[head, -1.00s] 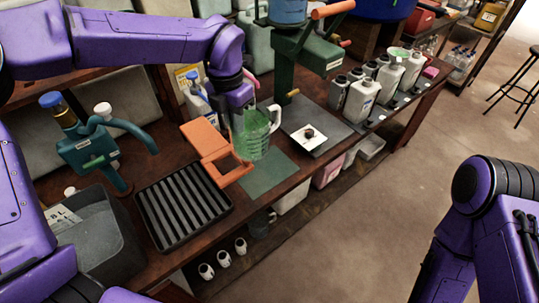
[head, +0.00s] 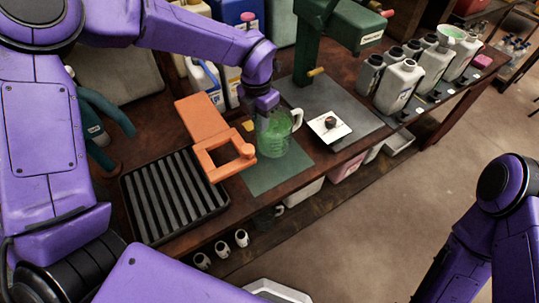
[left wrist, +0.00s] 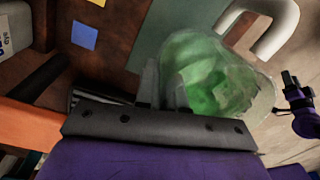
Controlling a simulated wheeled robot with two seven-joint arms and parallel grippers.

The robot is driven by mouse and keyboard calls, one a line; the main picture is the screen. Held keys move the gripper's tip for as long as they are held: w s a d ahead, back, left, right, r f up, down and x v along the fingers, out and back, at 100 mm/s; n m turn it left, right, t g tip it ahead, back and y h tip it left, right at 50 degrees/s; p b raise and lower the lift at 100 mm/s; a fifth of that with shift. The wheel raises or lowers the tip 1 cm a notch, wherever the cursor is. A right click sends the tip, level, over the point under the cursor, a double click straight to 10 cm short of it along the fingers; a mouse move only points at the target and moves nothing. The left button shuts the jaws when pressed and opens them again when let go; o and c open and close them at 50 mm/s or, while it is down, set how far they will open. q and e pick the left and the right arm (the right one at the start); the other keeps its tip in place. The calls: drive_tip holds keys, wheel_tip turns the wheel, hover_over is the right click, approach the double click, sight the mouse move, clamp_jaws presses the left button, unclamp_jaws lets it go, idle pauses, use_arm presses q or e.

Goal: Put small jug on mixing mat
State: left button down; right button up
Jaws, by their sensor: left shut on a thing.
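The small jug (head: 275,138) is clear with a green tint and has a pale handle on its right side. My left gripper (head: 265,108) is shut on it from above and holds it upright over the green mixing mat (head: 262,181). In the left wrist view the jug (left wrist: 215,75) is beside the dark fingers, with part of the mat (left wrist: 178,25) behind it. I cannot tell whether the jug's base touches the mat. My right arm is at the right edge, but its gripper is out of view.
An orange hinged frame (head: 207,137) and a black ribbed tray (head: 172,197) lie left of the mat. A white square plate with a dark lump (head: 330,125) is on a grey mat to the right. Several white bottles (head: 400,86) stand beyond it. The bench's front edge is close to the mat.

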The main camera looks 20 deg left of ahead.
use_arm(q)
wheel_tip(320, 180, down, 8)
drive_tip(key=shift+r, duration=0.15)
drive_tip(key=c, duration=1.2)
unclamp_jaws()
drive_tip(key=shift+c, duration=0.2)
drive_tip(key=r, duration=1.2)
drive_tip(key=shift+a, duration=0.25)
